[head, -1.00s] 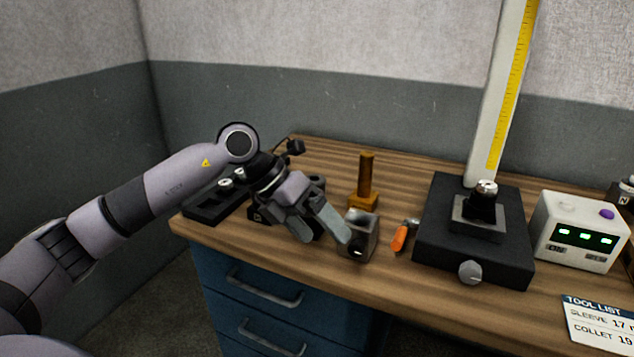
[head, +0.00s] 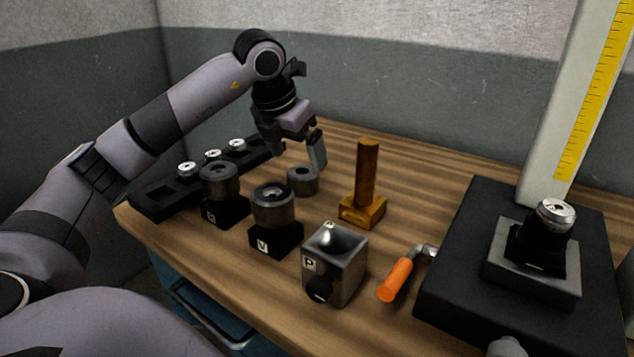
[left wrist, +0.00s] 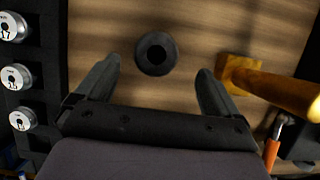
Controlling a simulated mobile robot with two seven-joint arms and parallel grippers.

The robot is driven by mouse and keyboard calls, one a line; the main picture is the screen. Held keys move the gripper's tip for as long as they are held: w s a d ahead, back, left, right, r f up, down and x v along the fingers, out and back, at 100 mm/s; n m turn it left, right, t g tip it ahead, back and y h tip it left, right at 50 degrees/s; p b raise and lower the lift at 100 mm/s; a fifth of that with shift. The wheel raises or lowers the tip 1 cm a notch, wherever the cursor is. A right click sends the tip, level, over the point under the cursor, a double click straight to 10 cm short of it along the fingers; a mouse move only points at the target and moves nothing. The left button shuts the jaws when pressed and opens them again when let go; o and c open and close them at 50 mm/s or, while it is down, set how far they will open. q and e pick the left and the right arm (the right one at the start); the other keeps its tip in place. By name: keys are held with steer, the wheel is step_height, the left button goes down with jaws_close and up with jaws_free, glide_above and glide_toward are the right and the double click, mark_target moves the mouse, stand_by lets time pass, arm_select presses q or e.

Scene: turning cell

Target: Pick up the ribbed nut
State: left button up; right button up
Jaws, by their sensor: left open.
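A dark grey round nut (head: 303,181) with a central hole lies flat on the wooden bench, behind the block marked V. I take it for the ribbed nut, though ribs cannot be made out. It also shows in the left wrist view (left wrist: 156,54), between and just beyond the fingertips. My left gripper (head: 297,157) is open and empty, above the nut and apart from it, pointing down. In the left wrist view its two fingers (left wrist: 158,70) stand wide, one on each side of the nut. My right gripper is not in view.
A brass-coloured post on a square base (head: 362,212) stands close right of the nut. Dark round parts sit on blocks (head: 276,239) in front. A black rack (head: 150,199) with silver collets is left. A metal block marked P (head: 350,262), an orange-handled tool (head: 395,280) and a height gauge (head: 455,290) stand right.

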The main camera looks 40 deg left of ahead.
mark_target(303, 173)
arm_select(q)
steer(key=x, duration=0.6)
steer(key=shift+a+f, duration=0.3)
steer(key=shift+f, duration=0.05)
steer(key=shift+w, duration=0.1)
steer(key=c, duration=1.1)
